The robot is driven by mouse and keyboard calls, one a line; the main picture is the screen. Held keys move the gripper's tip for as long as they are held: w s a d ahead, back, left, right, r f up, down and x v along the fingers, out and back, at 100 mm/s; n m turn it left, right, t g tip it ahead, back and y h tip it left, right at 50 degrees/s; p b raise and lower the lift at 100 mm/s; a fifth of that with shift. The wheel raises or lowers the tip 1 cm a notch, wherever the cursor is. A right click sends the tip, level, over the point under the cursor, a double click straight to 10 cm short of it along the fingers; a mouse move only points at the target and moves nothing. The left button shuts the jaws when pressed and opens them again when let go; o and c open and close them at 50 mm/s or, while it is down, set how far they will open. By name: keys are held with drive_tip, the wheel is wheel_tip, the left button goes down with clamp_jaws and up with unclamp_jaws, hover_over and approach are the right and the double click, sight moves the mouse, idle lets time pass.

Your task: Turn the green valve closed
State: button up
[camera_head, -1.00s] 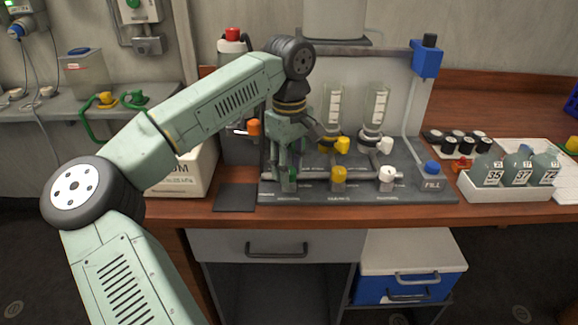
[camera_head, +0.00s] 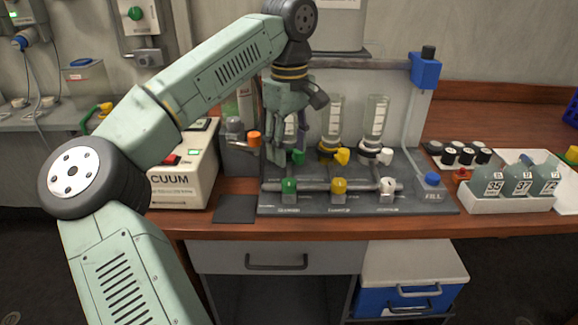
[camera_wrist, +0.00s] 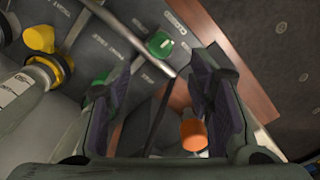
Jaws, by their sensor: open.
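Two green valve knobs show on the rig's left column. The lower green knob (camera_head: 289,186) sits on the front pipe, and the upper green knob (camera_head: 298,157) is beneath the left glass cylinder. In the wrist view, the lower knob (camera_wrist: 160,44) lies beyond the fingertips with a pale mark on it. The upper knob (camera_wrist: 98,82) is partly hidden by the left finger. My gripper (camera_head: 275,150) points down above and behind the front pipe, beside the left cylinder. In the wrist view, my gripper's fingers (camera_wrist: 160,82) are apart with no knob between them.
Yellow (camera_head: 338,186) and white (camera_head: 387,186) knobs line the front pipe. An orange-capped piece (camera_head: 254,139) stands close left of my gripper. A vacuum box (camera_head: 180,185) is at left, and a bottle tray (camera_head: 515,203) at right.

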wheel_tip(320, 180, up, 4)
drive_tip(key=shift+f, duration=0.25)
